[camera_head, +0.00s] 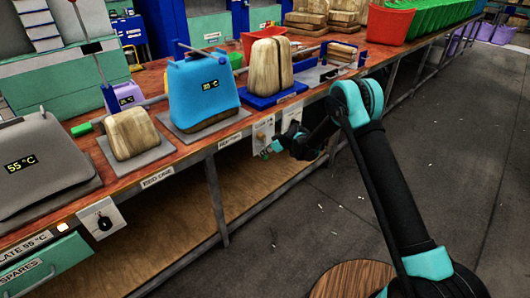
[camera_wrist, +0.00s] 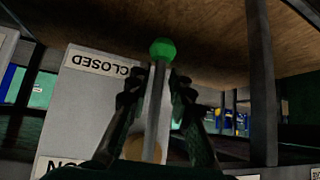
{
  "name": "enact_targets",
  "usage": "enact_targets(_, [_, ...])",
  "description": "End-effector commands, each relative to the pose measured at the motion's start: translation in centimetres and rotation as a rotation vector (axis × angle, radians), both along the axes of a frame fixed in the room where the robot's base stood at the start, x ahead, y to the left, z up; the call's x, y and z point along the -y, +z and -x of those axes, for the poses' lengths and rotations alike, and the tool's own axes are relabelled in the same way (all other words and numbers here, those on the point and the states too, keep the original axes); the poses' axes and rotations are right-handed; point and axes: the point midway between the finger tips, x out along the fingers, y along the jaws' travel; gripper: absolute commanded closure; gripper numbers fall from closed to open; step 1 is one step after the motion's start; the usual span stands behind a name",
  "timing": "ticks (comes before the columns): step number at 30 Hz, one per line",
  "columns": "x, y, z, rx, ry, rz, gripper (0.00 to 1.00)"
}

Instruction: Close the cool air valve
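In the wrist view, a valve lever (camera_wrist: 155,110) has a grey metal shaft and a green ball knob (camera_wrist: 162,49). It runs upright in that picture in front of a pale panel (camera_wrist: 90,110), with a brass-coloured part near its lower end. The panel has an upside-down "CLOSED" label (camera_wrist: 102,62) to the left of the knob. My gripper (camera_wrist: 158,80) has a finger on each side of the shaft below the knob, with gaps showing, so it looks open around the lever. In the head view my gripper (camera_head: 274,149) is at the bench front, partly hiding the valve panel (camera_head: 263,130).
Metal legs and a lower shelf (camera_head: 180,215) lie below the bench top.

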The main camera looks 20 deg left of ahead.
Motion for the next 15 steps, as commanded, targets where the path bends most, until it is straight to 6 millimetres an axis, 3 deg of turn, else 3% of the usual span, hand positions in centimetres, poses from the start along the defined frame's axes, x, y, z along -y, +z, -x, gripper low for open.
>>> enact_targets(10, [0.0,0.2,-0.1,0.002,-0.001,-0.002,0.69])
enact_targets(15, [0.9,1.2,0.0,0.002,-0.003,-0.003,0.69])
